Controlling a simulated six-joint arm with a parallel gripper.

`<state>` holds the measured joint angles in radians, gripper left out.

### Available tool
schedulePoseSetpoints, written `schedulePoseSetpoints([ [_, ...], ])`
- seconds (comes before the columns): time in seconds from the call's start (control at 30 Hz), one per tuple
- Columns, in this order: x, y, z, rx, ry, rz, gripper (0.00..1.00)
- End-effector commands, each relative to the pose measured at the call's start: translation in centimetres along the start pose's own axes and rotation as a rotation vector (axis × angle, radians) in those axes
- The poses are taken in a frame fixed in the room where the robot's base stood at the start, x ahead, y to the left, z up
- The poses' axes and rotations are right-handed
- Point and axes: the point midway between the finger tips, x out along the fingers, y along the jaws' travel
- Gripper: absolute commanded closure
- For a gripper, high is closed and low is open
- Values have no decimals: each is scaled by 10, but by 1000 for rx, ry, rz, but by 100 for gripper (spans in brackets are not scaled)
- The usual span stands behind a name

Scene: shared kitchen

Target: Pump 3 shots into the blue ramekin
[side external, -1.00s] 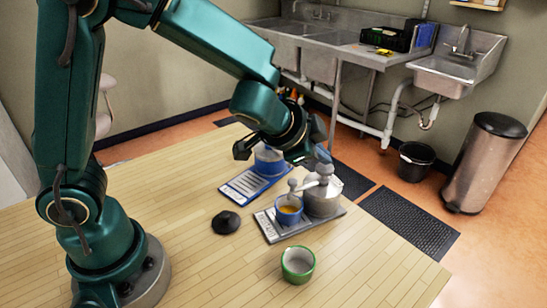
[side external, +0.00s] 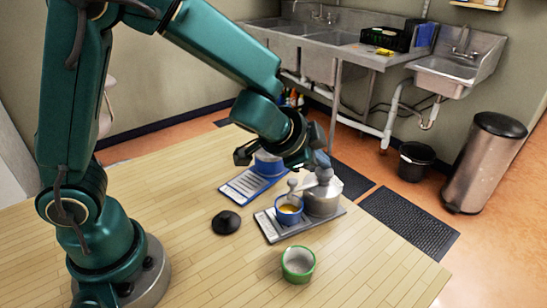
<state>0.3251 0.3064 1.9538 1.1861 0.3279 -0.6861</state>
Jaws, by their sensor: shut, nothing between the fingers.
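My gripper (side external: 321,165) is shut and empty, pointing down at the top of the dispenser. It appears to touch the pump head, but the wrist partly hides the contact.
A second, blue dispenser (side external: 268,168) stands on a blue tray (side external: 245,186) behind, partly hidden by my wrist. A green ramekin (side external: 298,272) stands in front and a black round object (side external: 226,222) lies left. The table's left is clear.

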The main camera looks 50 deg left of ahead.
Motion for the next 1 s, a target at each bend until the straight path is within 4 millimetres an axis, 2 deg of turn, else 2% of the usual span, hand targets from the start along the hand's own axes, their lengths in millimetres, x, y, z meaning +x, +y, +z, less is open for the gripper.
schedulePoseSetpoints([
  [0.73, 6, 5, 5, 1, -2, 3, 100],
  [1.0, 2, 2, 2, -2, -1, 1, 100],
])
